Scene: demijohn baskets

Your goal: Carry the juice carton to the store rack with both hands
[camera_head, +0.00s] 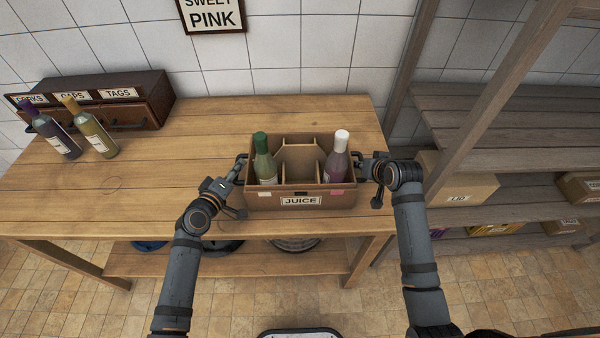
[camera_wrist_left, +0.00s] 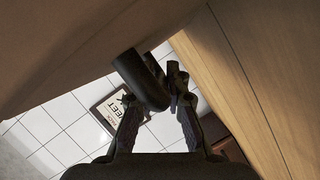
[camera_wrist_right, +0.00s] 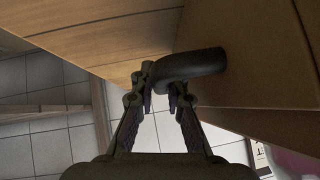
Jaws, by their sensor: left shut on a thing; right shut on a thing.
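The juice carton (camera_head: 300,201) is a brown divided box with a JUICE label, upright at the front of the wooden table. I cannot tell whether it touches the tabletop. A green bottle (camera_head: 264,160) stands in its left part and a white-capped dark pink bottle (camera_head: 336,162) in its right part. My left gripper (camera_head: 238,166) is shut on the carton's left handle (camera_wrist_left: 142,80). My right gripper (camera_head: 367,166) is shut on its right handle (camera_wrist_right: 192,66). The store rack (camera_head: 510,142), with grey wooden shelves, stands at the right.
The wooden table (camera_head: 200,130) is mostly clear. Two bottles (camera_head: 92,128) and a drawer box (camera_head: 115,98) occupy its left. A rack post (camera_head: 480,110) rises right of the carton. A cardboard box (camera_head: 458,186) marked LID and other boxes sit on the rack.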

